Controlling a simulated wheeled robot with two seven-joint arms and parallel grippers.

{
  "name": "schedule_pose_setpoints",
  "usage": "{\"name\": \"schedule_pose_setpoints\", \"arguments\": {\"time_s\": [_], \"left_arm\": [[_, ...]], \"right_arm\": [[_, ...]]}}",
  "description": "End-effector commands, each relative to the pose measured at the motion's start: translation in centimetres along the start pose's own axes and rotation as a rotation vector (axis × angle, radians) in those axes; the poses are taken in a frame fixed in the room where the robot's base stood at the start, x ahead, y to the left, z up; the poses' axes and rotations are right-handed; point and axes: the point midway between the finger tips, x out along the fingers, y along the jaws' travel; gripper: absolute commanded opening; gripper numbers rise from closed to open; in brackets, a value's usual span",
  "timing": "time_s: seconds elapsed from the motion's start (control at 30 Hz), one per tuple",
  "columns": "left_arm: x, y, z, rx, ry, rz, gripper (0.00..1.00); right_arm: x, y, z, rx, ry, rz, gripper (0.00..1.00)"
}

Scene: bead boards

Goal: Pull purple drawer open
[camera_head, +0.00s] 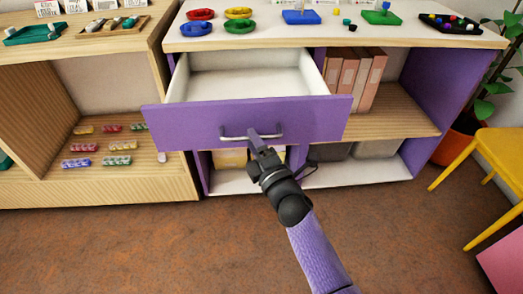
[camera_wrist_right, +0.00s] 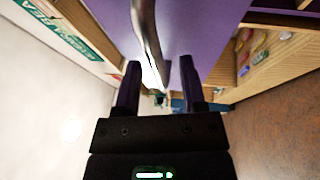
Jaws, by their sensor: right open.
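The purple drawer (camera_head: 200,122) is pulled out from the shelf unit, and its white inside (camera_head: 245,84) shows empty. Its silver bar handle (camera_head: 235,138) is on the front face. My right gripper (camera_head: 258,138) is at the right part of the handle. In the right wrist view my right gripper (camera_wrist_right: 162,80) has its two fingers apart, with the handle (camera_wrist_right: 147,40) running down toward the space between them. I cannot tell whether a finger touches it. The purple drawer front (camera_wrist_right: 190,25) fills the top of that view. My left gripper is not in view.
The white shelf top (camera_head: 345,35) carries colored bowls and trays above the drawer. Pinkish binders (camera_head: 355,80) stand right of the drawer. A wooden shelf with bead strips (camera_head: 105,145) is at left. A yellow chair (camera_head: 495,150) stands at right. The brown floor (camera_head: 130,250) in front is clear.

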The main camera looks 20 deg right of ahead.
Motion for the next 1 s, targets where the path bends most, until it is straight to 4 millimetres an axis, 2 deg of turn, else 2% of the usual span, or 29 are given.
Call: {"name": "schedule_pose_setpoints", "arguments": {"time_s": [0.2,0.33,0.47,0.87,0.93,0.97,1.0], "left_arm": [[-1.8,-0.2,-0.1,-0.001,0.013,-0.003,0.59],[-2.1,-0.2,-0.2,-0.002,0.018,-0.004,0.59],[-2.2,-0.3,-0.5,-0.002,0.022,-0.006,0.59],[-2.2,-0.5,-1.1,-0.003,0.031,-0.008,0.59],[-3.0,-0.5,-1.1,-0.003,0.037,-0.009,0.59],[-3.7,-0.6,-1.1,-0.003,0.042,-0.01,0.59],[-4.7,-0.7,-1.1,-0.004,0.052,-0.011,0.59]], "right_arm": [[-5.2,0.4,0.1,0.002,-0.002,-0.002,0.53],[-7.5,0.2,0.0,0.001,-0.002,-0.001,0.53],[-8.3,0.1,0.0,0.0,-0.002,-0.001,0.53],[-8.4,-0.1,0.0,0.007,-0.002,-0.007,0.53],[-9.1,-1.3,-0.2,0.08,-0.009,-0.074,0.53],[-9.8,-2.4,-0.3,0.144,-0.018,-0.133,0.53],[-11.4,-4.5,-0.7,0.253,-0.042,-0.239,0.53]]}}
